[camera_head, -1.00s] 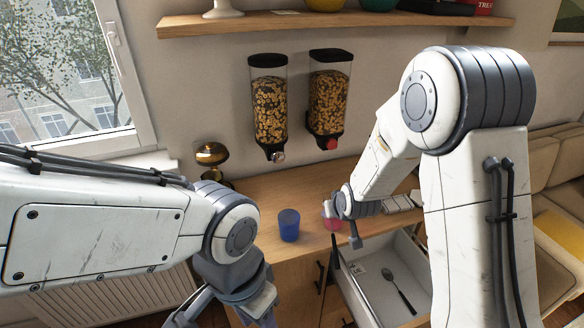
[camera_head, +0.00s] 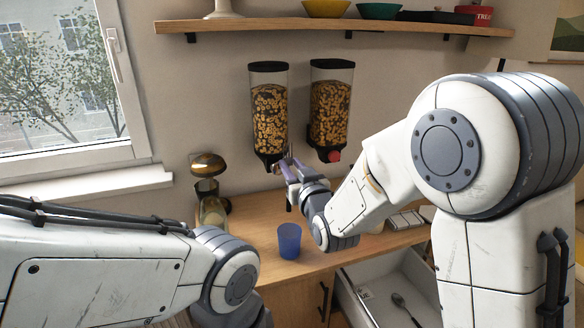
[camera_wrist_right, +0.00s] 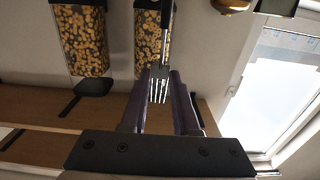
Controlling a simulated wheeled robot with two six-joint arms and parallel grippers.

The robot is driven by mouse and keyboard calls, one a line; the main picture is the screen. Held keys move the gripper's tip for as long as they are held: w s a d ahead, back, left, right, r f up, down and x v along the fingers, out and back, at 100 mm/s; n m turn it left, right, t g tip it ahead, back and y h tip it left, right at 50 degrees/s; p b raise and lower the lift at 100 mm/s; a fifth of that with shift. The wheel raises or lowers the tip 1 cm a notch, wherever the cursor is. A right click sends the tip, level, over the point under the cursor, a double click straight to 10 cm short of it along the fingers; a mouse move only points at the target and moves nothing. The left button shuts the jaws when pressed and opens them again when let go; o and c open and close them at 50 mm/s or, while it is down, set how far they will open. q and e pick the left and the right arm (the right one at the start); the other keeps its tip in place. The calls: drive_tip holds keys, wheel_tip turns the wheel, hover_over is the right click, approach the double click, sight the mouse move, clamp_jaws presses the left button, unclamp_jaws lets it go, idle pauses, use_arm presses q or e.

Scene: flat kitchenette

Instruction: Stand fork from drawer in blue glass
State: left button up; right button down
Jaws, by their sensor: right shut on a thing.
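My right gripper (camera_head: 290,170) is shut on the fork and holds it in the air above the counter. In the right wrist view the fork (camera_wrist_right: 160,82) sits between the purple fingers (camera_wrist_right: 162,76), with its metal tines toward the palm and its dark handle leading away. In the head view the dark handle (camera_head: 289,205) points down, above and apart from the blue glass. The blue glass (camera_head: 289,241) stands upright on the counter. The drawer (camera_head: 372,290) is open. My left arm shows at lower left; its gripper is out of the picture.
Two cereal dispensers (camera_head: 269,115) hang on the wall close behind my right gripper. A spoon (camera_head: 403,302) lies in the drawer. A brass-topped item (camera_head: 208,165) stands at the counter's left end. A shelf (camera_head: 330,28) runs above. The counter (camera_head: 255,225) around the glass is clear.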

wheel_tip(320, 180, down, 12)
drive_tip(key=b, duration=1)
drive_tip(key=shift+r, duration=0.15)
drive_tip(key=c, duration=0.6)
unclamp_jaws()
